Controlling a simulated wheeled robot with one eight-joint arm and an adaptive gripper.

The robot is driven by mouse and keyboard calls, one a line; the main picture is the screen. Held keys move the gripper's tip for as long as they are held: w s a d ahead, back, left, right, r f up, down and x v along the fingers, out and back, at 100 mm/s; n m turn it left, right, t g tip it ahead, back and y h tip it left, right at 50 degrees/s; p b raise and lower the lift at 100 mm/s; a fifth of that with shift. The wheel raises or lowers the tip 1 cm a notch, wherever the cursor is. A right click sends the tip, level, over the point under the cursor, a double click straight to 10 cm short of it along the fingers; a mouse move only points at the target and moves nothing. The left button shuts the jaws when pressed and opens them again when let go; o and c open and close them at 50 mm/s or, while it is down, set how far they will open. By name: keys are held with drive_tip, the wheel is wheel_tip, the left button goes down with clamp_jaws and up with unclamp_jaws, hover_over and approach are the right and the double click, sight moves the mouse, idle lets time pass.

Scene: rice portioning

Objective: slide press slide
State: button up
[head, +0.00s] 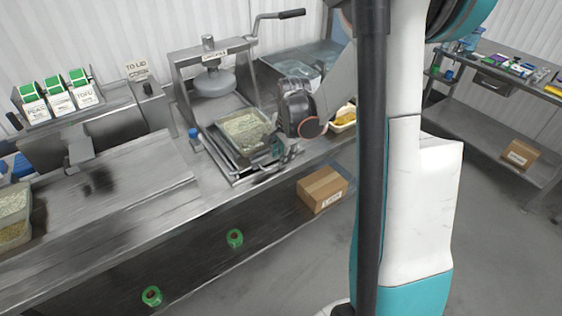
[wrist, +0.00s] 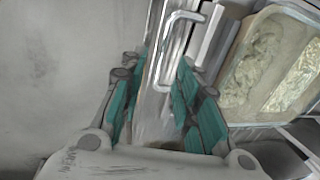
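The press (head: 207,80) is a metal frame with a round plate and a crank handle on top. Its slide (head: 238,172) is a flat metal carriage, drawn out to the front of the press. A clear tray of pale food (head: 243,133) sits on the slide; the tray also shows at the right of the wrist view (wrist: 229,88). My gripper (head: 284,153) is at the slide's front right corner. In the wrist view its green-padded fingers (wrist: 157,68) are apart with nothing clamped between them. A bent metal handle (wrist: 184,15) lies just beyond the fingertips; contact cannot be told.
A blue-capped bottle (head: 194,137) stands left of the slide. A yellow-filled tray (head: 344,117) is right of my gripper. A cardboard box (head: 322,189) is below the counter's front edge.

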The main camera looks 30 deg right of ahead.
sight(241, 114)
drive_tip(key=shift+w+f, duration=0.25)
drive_tip(key=shift+f, duration=1.05)
drive_tip(key=shift+c, duration=0.6)
clamp_jaws()
drive_tip(key=w, duration=1.8)
drive_tip(key=w+a, duration=0.1)
drive_tip(key=w, duration=0.8)
drive_tip(key=shift+b, duration=0.4)
drive_tip(key=shift+w+r, duration=0.15)
